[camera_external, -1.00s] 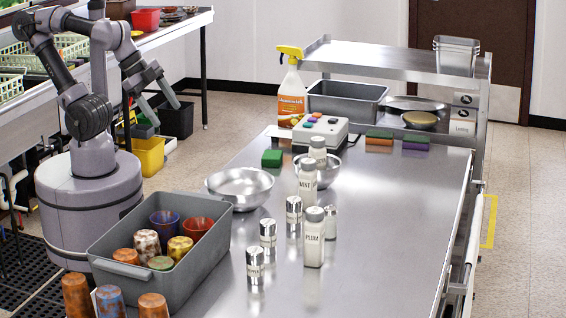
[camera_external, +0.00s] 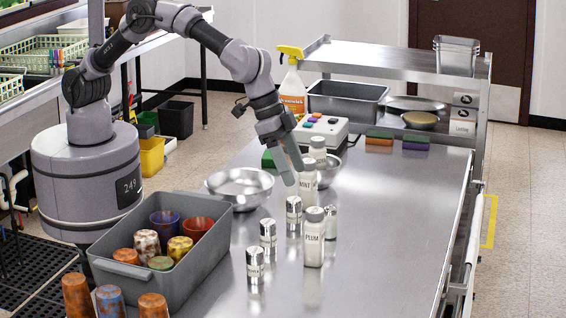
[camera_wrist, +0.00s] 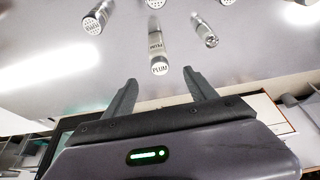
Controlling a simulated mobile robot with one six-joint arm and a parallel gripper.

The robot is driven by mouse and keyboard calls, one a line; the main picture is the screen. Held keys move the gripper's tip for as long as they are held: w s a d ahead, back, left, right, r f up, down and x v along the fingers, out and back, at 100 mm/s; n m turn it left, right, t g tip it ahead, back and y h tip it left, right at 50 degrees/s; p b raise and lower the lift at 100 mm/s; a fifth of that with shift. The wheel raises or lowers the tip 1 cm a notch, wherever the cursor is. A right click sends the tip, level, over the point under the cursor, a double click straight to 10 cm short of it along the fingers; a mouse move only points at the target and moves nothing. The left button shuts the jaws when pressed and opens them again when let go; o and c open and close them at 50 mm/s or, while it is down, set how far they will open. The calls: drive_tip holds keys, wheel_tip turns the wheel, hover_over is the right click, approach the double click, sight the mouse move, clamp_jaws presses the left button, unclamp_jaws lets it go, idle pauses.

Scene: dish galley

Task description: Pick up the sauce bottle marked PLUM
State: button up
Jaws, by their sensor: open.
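The PLUM sauce bottle (camera_external: 314,240) is white with a grey cap and stands upright on the steel table. It also shows in the wrist view (camera_wrist: 158,52), ahead of and between my fingertips, with PLUM on its cap. My gripper (camera_external: 290,175) is above the table, behind the PLUM bottle and close to the MINT bottle (camera_external: 308,184), which it partly overlaps in the external view. In the wrist view my gripper (camera_wrist: 160,82) has its two fingers apart with nothing between them. Whether it touches the MINT bottle I cannot tell.
Several metal-topped shakers (camera_external: 268,238) stand left of the PLUM bottle, and a small one (camera_external: 330,222) stands close behind it. A grey bin (camera_external: 222,236) of cups and a steel bowl (camera_external: 222,184) lie further left. The table's right side is clear.

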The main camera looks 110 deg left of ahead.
sight(315, 224)
drive_tip(key=b+x, duration=0.1)
drive_tip(key=x, duration=0.8)
drive_tip(key=b+x, duration=0.1)
drive_tip(key=x, duration=0.4)
drive_tip(key=shift+w+d+f+b, duration=0.1)
drive_tip(key=shift+f+b, duration=0.25)
drive_tip(key=shift+b, duration=0.05)
drive_tip(key=shift+r, duration=0.1)
clamp_jaws()
